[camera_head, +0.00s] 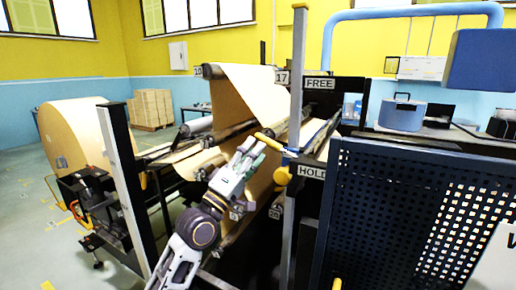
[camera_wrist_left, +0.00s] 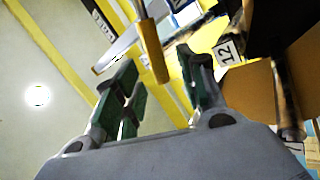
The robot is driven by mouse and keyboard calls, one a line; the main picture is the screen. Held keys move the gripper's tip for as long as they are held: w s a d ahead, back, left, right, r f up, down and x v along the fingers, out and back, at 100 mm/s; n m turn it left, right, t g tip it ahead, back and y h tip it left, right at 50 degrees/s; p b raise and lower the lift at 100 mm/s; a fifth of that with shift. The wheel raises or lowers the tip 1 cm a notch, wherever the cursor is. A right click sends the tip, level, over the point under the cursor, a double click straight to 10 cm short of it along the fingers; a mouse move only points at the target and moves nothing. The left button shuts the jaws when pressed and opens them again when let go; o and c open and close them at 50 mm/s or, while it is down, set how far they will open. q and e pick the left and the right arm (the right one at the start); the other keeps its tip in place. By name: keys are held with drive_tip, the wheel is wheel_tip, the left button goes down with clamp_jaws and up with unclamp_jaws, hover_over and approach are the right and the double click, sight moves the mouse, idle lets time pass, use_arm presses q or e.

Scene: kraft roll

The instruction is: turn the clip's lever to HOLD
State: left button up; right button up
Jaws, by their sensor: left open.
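The clip's lever (camera_head: 268,141) has a yellow handle that sticks out to the left from a blue mount on the grey upright post (camera_head: 297,70). The FREE label (camera_head: 319,83) is above it and the HOLD label (camera_head: 311,172) is below it. My left gripper (camera_head: 250,152) is close to the handle's left end, with its green-padded fingers apart. In the left wrist view, the yellow handle (camera_wrist_left: 152,50) lies just beyond and between the open fingertips (camera_wrist_left: 165,88). I cannot tell whether they touch. My right gripper is in neither view.
Brown paper (camera_head: 245,90) runs over rollers behind my left arm. A large kraft roll (camera_head: 75,135) stands at the left. A yellow knob (camera_head: 281,176) is on the post below the lever. A dark perforated panel (camera_head: 400,210) blocks the right side.

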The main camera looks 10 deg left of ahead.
use_arm(q)
drive_tip(key=v, duration=0.7)
idle(0.4)
drive_tip(key=shift+m, duration=0.3)
